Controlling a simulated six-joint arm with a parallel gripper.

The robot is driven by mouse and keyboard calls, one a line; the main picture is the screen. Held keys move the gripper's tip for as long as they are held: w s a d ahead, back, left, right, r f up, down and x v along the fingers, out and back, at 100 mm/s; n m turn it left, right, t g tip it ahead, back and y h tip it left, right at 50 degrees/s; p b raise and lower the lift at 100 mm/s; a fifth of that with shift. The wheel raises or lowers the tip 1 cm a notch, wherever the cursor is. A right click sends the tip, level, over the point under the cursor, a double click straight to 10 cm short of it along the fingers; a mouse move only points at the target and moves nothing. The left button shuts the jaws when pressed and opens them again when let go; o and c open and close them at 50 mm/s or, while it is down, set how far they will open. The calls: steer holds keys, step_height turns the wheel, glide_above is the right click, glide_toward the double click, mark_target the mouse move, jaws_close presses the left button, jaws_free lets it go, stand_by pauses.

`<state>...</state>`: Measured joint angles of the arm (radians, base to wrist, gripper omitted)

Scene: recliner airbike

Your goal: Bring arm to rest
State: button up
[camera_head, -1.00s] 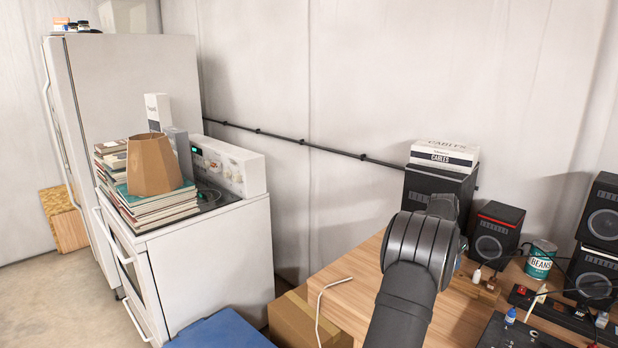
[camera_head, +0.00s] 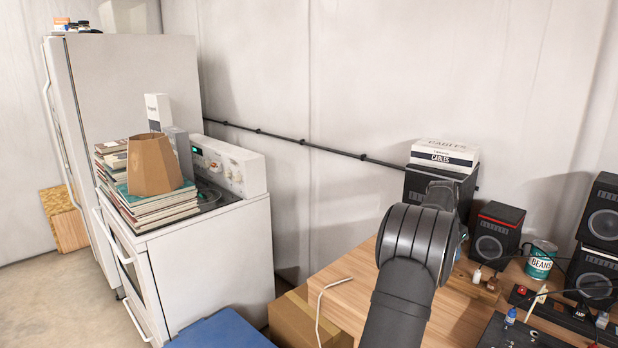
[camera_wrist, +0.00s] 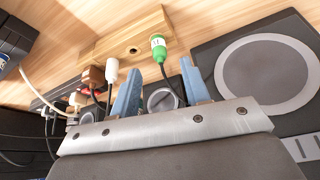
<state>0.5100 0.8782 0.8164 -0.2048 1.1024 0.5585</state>
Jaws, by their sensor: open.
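My arm (camera_head: 408,255) rises from the bottom of the head view over the wooden desk (camera_head: 350,285), its dark elbow in front of the desk's back part. My gripper is hidden behind the arm in the head view. In the wrist view my gripper (camera_wrist: 160,85) shows two blue fingers spread apart with nothing held between them. Beyond the fingers are a plug with a green body (camera_wrist: 158,48), a white plug (camera_wrist: 112,70) and a wooden block (camera_wrist: 130,45). I cannot tell how far the fingers are from these.
Black speakers (camera_head: 497,235) and a green beans can (camera_head: 540,260) stand on the desk's right side. A box labelled cables (camera_head: 444,154) sits on a dark speaker behind my arm. A white stove (camera_head: 215,265) with books stands left. The desk's left part is mostly clear.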

steer(key=v, duration=1.2)
steer(key=x, duration=1.7)
steer(key=shift+f, duration=0.2)
step_height(320, 180, up, 9)
steer(key=shift+d+f, duration=0.1)
steer(key=shift+f, duration=0.1)
step_height(320, 180, down, 8)
steer(key=shift+r, duration=0.1)
steer(key=v, duration=1.2)
steer(key=shift+a, duration=0.25)
steer(key=shift+r, duration=0.1)
